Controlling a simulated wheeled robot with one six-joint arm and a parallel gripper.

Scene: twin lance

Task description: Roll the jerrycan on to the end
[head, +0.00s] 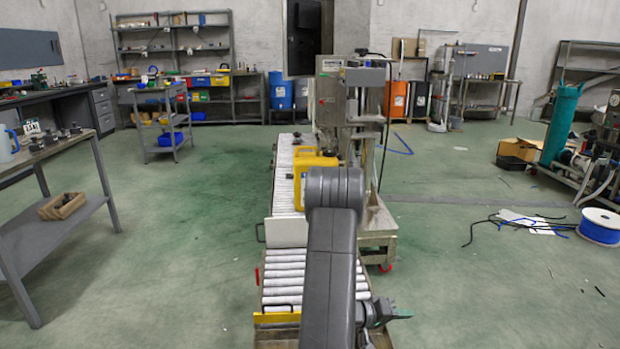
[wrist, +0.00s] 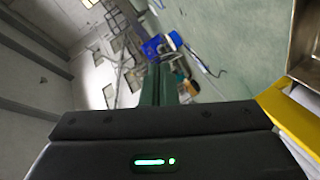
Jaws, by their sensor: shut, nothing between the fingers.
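A yellow jerrycan (head: 301,190) stands upright on the roller conveyor (head: 283,165), beside the steel machine. My arm hides its right side. A yellow shape behind it may be part of it or a second can. A pale plate (head: 286,233) crosses the conveyor in front of the can, and bare rollers (head: 285,283) run nearer to me. My gripper (head: 400,314) is low at the right of the near conveyor end, well apart from the can and pointing right. Its shut, empty fingers show in the wrist view (wrist: 168,85); the can is not recognisable there.
A yellow bar (head: 277,317) lies across the near conveyor end. The steel machine (head: 345,130) stands along the right side. A grey table (head: 55,180) is at left, and a blue cable reel (head: 600,227) and loose cables lie at right. Green floor is open on both sides.

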